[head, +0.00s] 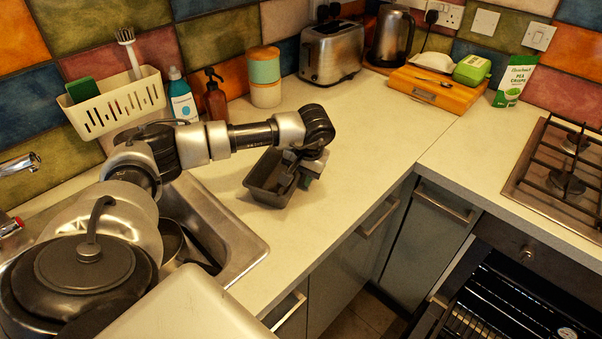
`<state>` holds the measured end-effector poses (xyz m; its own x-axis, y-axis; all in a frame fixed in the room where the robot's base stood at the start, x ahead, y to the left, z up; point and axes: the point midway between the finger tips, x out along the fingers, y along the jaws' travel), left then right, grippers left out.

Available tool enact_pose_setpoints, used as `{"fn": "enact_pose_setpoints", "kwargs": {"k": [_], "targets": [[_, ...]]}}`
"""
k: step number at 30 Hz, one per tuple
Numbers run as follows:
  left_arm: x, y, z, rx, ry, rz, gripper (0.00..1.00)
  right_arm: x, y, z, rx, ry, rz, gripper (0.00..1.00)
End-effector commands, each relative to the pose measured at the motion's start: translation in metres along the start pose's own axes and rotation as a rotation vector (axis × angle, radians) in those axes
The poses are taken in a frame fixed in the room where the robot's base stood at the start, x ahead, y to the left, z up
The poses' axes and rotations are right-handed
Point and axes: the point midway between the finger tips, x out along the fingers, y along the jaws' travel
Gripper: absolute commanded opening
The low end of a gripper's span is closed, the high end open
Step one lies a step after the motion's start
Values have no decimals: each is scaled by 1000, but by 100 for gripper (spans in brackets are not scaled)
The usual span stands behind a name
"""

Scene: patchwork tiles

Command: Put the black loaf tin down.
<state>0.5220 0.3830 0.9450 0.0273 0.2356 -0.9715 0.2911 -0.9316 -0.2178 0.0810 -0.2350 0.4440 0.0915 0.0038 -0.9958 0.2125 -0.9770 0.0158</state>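The black loaf tin (262,186) is at the worktop, right of the sink, in the head view. It looks slightly tilted, and I cannot tell whether its base touches the worktop. My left gripper (297,177) is at the tin's right end, with its fingers at the tin's wall. It appears shut on that wall, though the fingertips are partly hidden by the gripper body. The worktop (360,150) is pale and bare around the tin. My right gripper is not in view.
The sink (235,243) with pots lies left of the tin. A toaster (332,53), a canister (265,78) and bottles stand along the tiled wall. A wooden board (437,90) is at the back right. The oven door (440,300) is open below the hob (560,180).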

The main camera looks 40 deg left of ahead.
Motion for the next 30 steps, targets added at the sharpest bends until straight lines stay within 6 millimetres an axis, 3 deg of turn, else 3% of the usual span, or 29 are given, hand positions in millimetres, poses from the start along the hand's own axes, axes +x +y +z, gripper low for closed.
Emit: {"fn": "enact_pose_setpoints", "kwargs": {"k": [7,21,30], "targets": [[-10,0,-1,0,4,1,36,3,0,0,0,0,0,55],[-101,1,-1,0,4,2,36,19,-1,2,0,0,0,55],[-121,0,0,0,1,1,36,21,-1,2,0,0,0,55]]}}
